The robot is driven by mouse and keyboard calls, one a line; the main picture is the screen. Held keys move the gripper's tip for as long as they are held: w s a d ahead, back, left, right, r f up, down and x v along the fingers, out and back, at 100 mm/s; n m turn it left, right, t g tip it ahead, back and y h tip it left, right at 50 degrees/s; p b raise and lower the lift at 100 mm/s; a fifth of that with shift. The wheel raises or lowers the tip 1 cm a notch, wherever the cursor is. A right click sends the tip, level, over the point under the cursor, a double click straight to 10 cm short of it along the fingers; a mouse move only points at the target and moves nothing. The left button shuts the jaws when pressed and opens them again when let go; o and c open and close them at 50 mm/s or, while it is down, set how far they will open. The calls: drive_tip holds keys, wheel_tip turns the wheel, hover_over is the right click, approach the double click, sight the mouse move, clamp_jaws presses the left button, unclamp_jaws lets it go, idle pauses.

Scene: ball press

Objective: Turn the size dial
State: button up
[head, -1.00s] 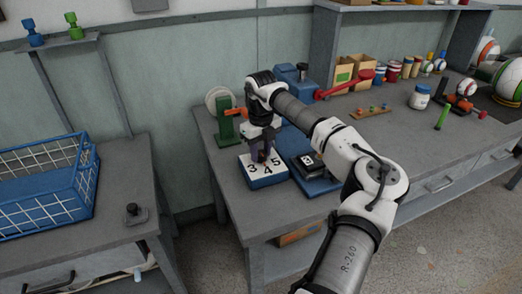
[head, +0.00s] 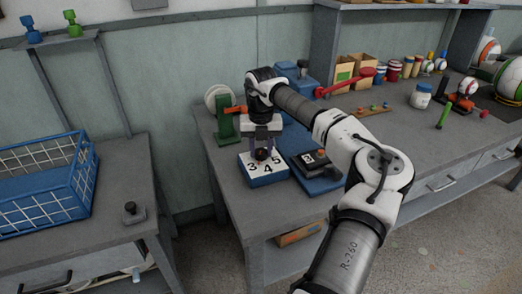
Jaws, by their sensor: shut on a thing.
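The size dial is a blue block with a white face (head: 263,170) marked 3, 4 and 5, at the left front of the workbench. Its dark knob (head: 262,155) stands at the back of the face, partly hidden between the fingers. My gripper (head: 262,152) points straight down over the block and is shut on the knob, one finger on each side. Which number the knob points to is too small to tell.
A blue base with a black scale-like device (head: 311,160) stands just right of the dial. A green stand with a pale reel (head: 226,115) is behind left. A red lever (head: 345,83) reaches out behind my arm. A blue wire basket (head: 45,185) sits on the left table.

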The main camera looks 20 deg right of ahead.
sight(261, 151)
drive_tip(key=m+b, duration=0.1)
drive_tip(key=m, duration=0.4)
idle(0.8)
drive_tip(key=o, duration=1)
drive_tip(key=shift+c, duration=0.2)
drive_tip(key=shift+r, duration=0.15)
wheel_tip(261, 151, up, 14)
drive_tip(key=b, duration=0.1)
drive_tip(key=shift+f, duration=0.2)
